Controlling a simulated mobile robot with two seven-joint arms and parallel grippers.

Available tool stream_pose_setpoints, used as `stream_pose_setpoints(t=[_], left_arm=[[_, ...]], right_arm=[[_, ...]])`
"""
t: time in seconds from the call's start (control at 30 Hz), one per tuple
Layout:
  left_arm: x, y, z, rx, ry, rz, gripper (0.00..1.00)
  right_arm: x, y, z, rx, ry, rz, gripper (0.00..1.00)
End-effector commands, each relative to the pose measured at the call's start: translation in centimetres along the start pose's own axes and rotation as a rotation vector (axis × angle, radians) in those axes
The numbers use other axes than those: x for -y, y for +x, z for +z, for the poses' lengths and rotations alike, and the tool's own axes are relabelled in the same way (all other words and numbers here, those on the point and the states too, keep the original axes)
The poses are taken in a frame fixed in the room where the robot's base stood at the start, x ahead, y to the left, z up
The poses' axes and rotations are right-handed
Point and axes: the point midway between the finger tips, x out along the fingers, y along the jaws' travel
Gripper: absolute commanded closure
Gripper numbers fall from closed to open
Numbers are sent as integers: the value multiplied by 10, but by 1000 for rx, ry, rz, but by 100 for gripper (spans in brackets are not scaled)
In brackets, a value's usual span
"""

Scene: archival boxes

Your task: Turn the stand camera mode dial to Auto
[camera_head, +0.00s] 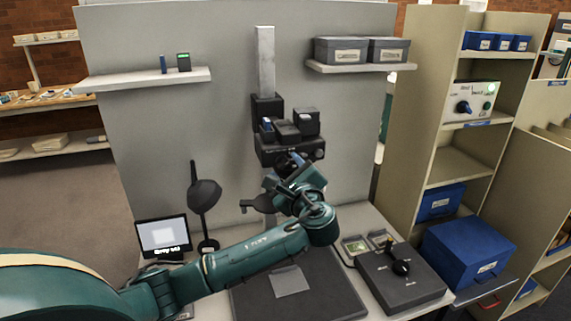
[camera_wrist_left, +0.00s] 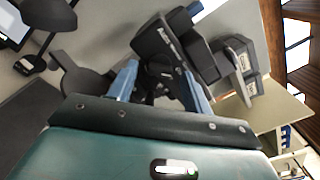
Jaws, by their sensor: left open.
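The stand camera (camera_head: 290,150) is a black body on a grey upright column (camera_head: 265,60) at the back of the desk. It also shows in the left wrist view (camera_wrist_left: 155,42), tilted in the picture. My left gripper (camera_head: 290,165) is just in front of and below the camera body. In the wrist view its two blue fingers stand apart, open (camera_wrist_left: 158,82), with a dark part of the camera between or beyond them. I cannot tell whether they touch it. The mode dial and its marks cannot be made out; my gripper covers that area in the head view. My right gripper is out of view.
A dark box with a black knob (camera_head: 400,267) sits at right. Grey boxes (camera_head: 340,50) rest on a wall shelf.

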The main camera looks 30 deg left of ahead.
Motion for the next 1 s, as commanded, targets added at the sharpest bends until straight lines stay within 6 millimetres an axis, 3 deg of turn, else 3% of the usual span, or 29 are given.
stream_pose_setpoints(t=[0.2,0.47,1.0], left_arm=[[0,15,0,1,-1,0,50],[0,15,0,0,-1,0,50],[0,15,0,0,0,1,94]], right_arm=[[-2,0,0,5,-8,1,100],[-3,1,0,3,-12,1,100],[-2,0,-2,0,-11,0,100]])
